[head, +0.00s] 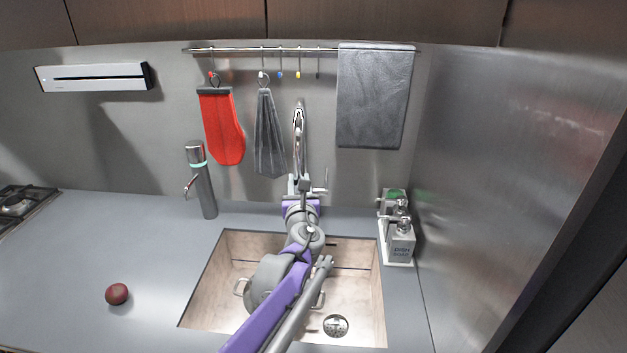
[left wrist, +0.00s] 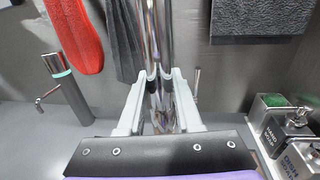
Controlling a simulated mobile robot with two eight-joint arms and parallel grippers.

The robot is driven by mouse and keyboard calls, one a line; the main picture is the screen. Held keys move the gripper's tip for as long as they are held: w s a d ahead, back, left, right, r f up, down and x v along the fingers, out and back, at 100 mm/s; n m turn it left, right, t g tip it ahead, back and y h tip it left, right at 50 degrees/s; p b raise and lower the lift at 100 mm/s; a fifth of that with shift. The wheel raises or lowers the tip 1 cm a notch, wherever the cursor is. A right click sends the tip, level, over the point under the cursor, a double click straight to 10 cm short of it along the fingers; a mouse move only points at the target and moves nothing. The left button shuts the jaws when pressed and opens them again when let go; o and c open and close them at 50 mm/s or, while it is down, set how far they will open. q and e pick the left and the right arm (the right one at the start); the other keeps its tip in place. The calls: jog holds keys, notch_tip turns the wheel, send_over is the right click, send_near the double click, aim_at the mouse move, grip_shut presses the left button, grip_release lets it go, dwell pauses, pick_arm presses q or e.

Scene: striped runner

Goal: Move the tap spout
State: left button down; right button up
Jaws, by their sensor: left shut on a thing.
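The chrome tap spout (head: 299,125) rises behind the sink and curves over at its top. My left arm reaches across the sink, and my left gripper (head: 300,184) is at the lower part of the spout. In the left wrist view the pale fingers of the gripper (left wrist: 160,78) stand on both sides of the shiny spout (left wrist: 156,30) and are shut on it. The tap's side lever (head: 322,188) sticks out just right of the fingers. The tap's base is hidden behind my gripper. My right gripper is not in view.
The sink (head: 212,285) lies below my arm. A dish soap bottle (head: 400,245) stands right of it, beside a steel wall. A grey dispenser (head: 203,185) stands to the left. A red mitt (head: 222,125) and grey towel (head: 375,95) hang behind. The left counter is mostly free.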

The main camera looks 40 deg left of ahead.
pick_arm(q)
jog(key=shift+s+a, duration=0.4)
jog(key=shift+a, duration=0.25)
jog(key=c, duration=0.6)
grip_release()
jog(key=v, duration=1.1)
jog(key=shift+b, duration=0.3)
